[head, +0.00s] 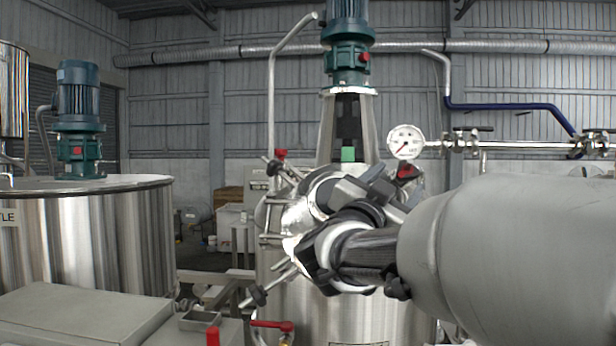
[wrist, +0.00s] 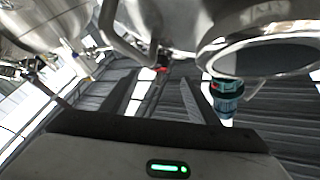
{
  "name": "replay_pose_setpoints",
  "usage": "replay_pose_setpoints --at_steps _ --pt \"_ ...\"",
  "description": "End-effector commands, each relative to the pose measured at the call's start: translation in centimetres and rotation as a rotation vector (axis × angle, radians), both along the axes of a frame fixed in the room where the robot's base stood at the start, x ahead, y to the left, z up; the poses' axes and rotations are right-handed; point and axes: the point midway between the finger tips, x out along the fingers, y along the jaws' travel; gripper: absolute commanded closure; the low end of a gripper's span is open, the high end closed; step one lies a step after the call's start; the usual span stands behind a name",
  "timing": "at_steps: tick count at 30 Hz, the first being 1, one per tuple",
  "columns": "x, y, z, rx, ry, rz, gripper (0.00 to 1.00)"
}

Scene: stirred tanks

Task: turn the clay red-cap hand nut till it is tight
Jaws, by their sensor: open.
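My gripper (head: 372,184) is in front of the upper part of the middle steel tank in the head view. In the wrist view its two dark fingers (wrist: 155,100) stand apart, with nothing between them. A small red cap (wrist: 160,69) shows just beyond the fingertips, apart from them, near the tank's metalwork. In the head view one red cap (head: 281,152) is left of my gripper and another (head: 405,170) is close to its right. I cannot tell which one the wrist view shows. My arm hides part of the tank's round port.
The middle tank (head: 290,310) carries a teal motor (head: 347,55). A bent pipe (head: 271,90) rises left of it. A pressure gauge (head: 405,142) and pipework are at the right. Another steel tank (head: 90,235) stands left. A grey box (head: 80,315) is in the left foreground.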

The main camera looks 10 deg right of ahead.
Motion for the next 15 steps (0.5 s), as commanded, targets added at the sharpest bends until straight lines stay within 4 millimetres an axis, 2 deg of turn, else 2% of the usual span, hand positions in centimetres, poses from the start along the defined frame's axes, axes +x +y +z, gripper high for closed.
replay_pose_setpoints --at_steps 3,9,15 --pt "-2.2 2.1 -1.0 0.0 -0.001 0.004 0.45" --pt "-5.0 4.6 -2.1 0.0 -0.001 0.001 0.45" --pt "-6.4 5.9 -2.6 -0.001 0.001 0.001 0.45"
